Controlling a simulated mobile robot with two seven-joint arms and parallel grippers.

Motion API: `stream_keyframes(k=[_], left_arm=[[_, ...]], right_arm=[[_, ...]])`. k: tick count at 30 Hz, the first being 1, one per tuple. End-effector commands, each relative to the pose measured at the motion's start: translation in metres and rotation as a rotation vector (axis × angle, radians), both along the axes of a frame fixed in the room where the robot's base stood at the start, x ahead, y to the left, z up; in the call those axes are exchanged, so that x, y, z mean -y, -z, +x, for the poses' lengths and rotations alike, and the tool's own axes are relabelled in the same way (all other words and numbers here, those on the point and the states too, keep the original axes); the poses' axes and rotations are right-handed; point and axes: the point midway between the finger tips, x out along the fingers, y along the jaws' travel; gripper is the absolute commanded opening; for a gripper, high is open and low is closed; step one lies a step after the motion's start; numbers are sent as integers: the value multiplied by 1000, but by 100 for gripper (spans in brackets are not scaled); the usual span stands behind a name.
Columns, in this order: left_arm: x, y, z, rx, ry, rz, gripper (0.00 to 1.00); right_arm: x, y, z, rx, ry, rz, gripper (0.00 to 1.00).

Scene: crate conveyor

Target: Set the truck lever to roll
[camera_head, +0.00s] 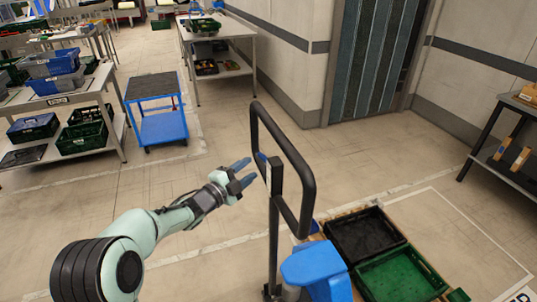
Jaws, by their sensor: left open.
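The pallet truck's black loop handle (293,155) stands upright at the picture's centre, on a dark post (273,240) above a blue truck body (318,272). My right gripper is not in view.
A black crate (340,222) and a green crate (372,285) sit on a pallet behind the truck body. A blue cart (163,127) and a table with crates (62,99) stand at the left. A dark shelf (500,165) is at the right. Open floor lies between.

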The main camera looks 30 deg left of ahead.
Motion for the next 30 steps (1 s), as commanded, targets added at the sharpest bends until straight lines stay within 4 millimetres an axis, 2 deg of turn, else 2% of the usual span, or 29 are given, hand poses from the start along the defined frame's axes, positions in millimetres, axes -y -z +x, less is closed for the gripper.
stream_keyframes(k=[1, 6, 12, 18, 27, 29, 30], left_arm=[[3, -2, 13, 0, 3, -1, 44], [10, -2, 50, -1, 2, -3, 44], [15, -2, 82, -1, 0, -3, 44], [18, -1, 96, -2, -1, -3, 44], [18, 0, 98, -2, -1, -4, 44], [18, 0, 98, -2, -1, -4, 24], [18, 0, 98, -2, -1, -4, 11]], right_arm=[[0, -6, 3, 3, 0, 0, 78], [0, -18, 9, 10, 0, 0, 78], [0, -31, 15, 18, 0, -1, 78], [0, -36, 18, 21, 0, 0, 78], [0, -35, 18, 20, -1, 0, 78], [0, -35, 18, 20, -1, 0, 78], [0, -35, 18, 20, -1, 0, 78]])
